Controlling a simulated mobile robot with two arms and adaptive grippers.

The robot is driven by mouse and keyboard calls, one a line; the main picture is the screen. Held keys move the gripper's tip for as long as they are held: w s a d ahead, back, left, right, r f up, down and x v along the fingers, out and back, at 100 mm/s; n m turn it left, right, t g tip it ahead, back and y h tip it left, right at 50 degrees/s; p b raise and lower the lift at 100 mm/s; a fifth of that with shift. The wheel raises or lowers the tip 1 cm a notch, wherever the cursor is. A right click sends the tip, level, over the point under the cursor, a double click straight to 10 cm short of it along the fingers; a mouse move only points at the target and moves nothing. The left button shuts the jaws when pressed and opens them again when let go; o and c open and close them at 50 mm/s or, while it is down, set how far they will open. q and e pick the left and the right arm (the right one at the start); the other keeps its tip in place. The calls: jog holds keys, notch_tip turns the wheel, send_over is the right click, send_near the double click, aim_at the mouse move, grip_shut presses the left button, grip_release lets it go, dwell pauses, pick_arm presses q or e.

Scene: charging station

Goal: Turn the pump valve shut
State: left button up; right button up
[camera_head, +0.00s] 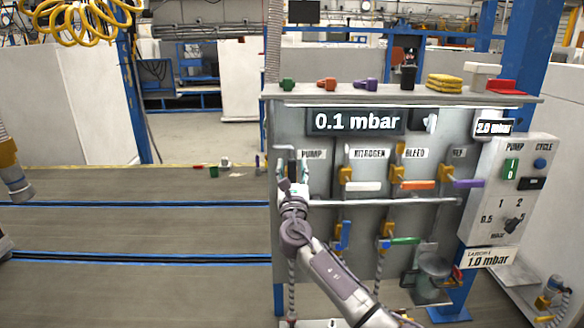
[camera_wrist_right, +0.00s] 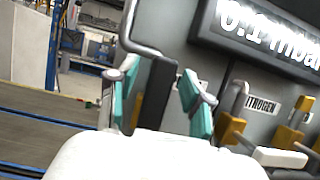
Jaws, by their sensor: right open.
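The PUMP label (camera_head: 312,154) is at the upper left of the grey valve panel. Below and left of it, my right gripper (camera_head: 293,182) covers most of the pump valve. In the right wrist view, my right gripper (camera_wrist_right: 160,98) is open, its teal-padded fingers apart. A dark upright bar, apparently the pump valve's lever (camera_wrist_right: 155,92), stands between the fingers, with a bit of yellow behind it. I cannot tell whether either pad touches it. My left gripper does not show.
The nitrogen valve with a white lever (camera_head: 363,186) is right of the gripper, followed by orange-lever and purple-lever valves. A horizontal rail (camera_head: 385,202) runs below them. The display (camera_head: 356,121) reads 0.1 mbar. Small coloured objects lie on the top shelf (camera_head: 330,93). Floor at left is open.

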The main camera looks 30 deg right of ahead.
grip_shut()
jog(key=shift+m, duration=0.3)
jog(key=s+d+f+m+g+h+b, duration=0.1)
jog(key=d+f+m+g+b, duration=0.1)
jog(key=m, duration=0.9)
jog(key=s+d+f+m+g+h+b, duration=0.2)
jog(key=m+g+b, duration=0.4)
jog(key=m, duration=0.5)
jog(key=shift+d+f+g+b, duration=0.4)
jog(key=shift+d+f+b, duration=0.15)
jog(key=shift+f, duration=0.55)
jog(key=shift+s, duration=0.1)
